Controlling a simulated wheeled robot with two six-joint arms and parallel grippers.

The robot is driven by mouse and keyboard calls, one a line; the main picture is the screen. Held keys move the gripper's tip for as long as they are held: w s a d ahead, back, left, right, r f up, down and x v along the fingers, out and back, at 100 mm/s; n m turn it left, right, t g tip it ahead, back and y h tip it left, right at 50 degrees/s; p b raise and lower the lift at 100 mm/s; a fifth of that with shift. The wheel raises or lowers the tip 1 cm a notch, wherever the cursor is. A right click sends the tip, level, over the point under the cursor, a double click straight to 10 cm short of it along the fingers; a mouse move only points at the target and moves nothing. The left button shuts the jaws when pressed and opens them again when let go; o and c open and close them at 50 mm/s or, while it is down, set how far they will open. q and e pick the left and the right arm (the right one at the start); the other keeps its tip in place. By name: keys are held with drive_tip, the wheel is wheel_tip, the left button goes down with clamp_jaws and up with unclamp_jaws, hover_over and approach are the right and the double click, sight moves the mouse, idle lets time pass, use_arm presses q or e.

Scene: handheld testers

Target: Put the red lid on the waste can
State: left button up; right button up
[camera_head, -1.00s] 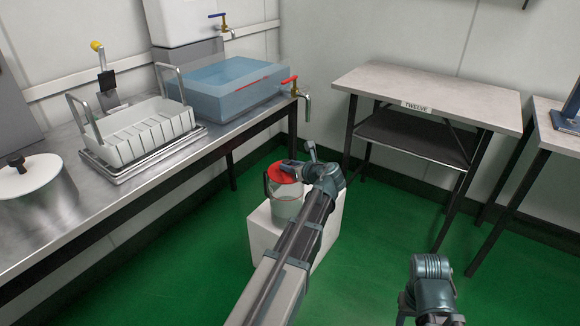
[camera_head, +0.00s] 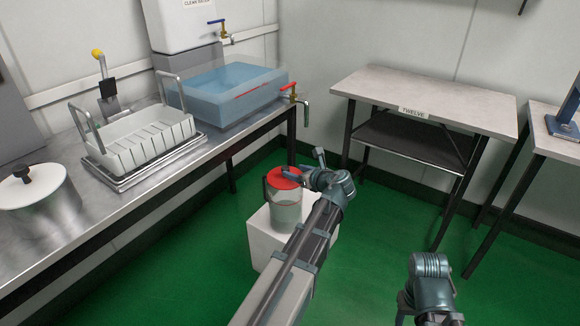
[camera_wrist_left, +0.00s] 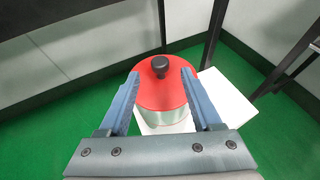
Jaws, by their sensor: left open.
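The red lid (camera_head: 284,178) lies on top of the waste can (camera_head: 285,212), a grey can with a side handle, and looks level. In the left wrist view the lid (camera_wrist_left: 160,98) covers the top of the can (camera_wrist_left: 166,120), with its black knob (camera_wrist_left: 160,66) up. My left gripper (camera_wrist_left: 160,76) is open, with its two blue fingers on either side of the knob and apart from it. In the head view the left gripper (camera_head: 297,172) is over the lid and hides the knob. Of my right arm only a link shows.
The can stands on a white block (camera_head: 262,238) on the green floor. A steel bench (camera_head: 150,190) at left bears a steel pot (camera_head: 38,195), a rack tray (camera_head: 150,132) and a blue water bath (camera_head: 225,85). A table (camera_head: 430,92) stands behind at right.

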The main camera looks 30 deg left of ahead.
use_arm(q)
drive_tip(key=p+v, duration=0.2)
drive_tip(key=v, duration=0.5)
drive_tip(key=s+d+f+n+g+h, duration=0.3)
drive_tip(key=s+d+f+n+h, duration=0.2)
drive_tip(key=s+d+n, duration=0.4)
drive_tip(key=s+d+f+n+g+h, duration=0.3)
drive_tip(key=s+d+f+n+h, duration=0.2)
drive_tip(key=d, duration=1.2)
drive_tip(key=s+f+n, duration=0.3)
drive_tip(key=s+n, duration=0.2)
drive_tip(key=s, duration=0.2)
drive_tip(key=shift+s+d+f+n+h, duration=0.2)
drive_tip(key=shift+s+d+n+h, duration=0.1)
drive_tip(key=shift+s+d, duration=0.05)
